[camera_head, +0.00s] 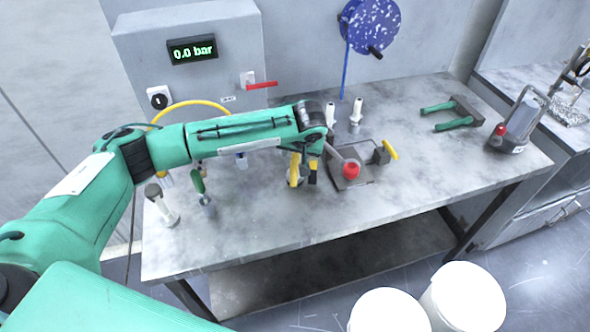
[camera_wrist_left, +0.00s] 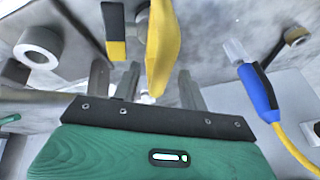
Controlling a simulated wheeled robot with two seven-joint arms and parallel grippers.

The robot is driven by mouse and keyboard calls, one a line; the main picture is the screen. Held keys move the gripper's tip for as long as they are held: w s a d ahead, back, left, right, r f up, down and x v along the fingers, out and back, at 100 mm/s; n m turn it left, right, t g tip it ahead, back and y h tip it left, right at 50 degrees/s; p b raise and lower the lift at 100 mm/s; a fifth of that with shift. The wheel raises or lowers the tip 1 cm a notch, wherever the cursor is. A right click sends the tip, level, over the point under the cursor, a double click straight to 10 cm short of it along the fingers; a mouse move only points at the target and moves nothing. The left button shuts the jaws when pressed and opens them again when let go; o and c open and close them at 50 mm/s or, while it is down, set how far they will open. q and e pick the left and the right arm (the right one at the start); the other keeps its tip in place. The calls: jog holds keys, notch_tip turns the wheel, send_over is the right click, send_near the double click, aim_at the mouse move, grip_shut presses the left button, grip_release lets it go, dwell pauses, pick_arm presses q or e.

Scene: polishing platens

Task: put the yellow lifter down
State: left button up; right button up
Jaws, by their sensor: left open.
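The yellow lifter (camera_head: 294,172) is upright under my left wrist on the grey bench, left of the dark fixture with the red knob. In the left wrist view the yellow lifter (camera_wrist_left: 163,48) rises close in front of the jaws. My left gripper (camera_wrist_left: 145,76) is open, its grey fingers spread to either side of the lifter with room between them. The wrist partly hides the lifter's top in the head view, and I cannot tell whether the fingers touch it. My right gripper is not in view.
A dark fixture (camera_head: 360,181) with a red knob (camera_head: 351,169) and a yellow handle (camera_head: 390,149) stands just right. Several small tools stand at the left. A green-handled tool (camera_head: 452,112) lies at the right. The bench (camera_head: 440,175) is clear at front right.

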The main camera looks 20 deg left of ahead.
pick_arm(q)
jog(key=shift+x, duration=0.75)
grip_shut()
dwell(0.8)
jog(key=shift+r, duration=0.15)
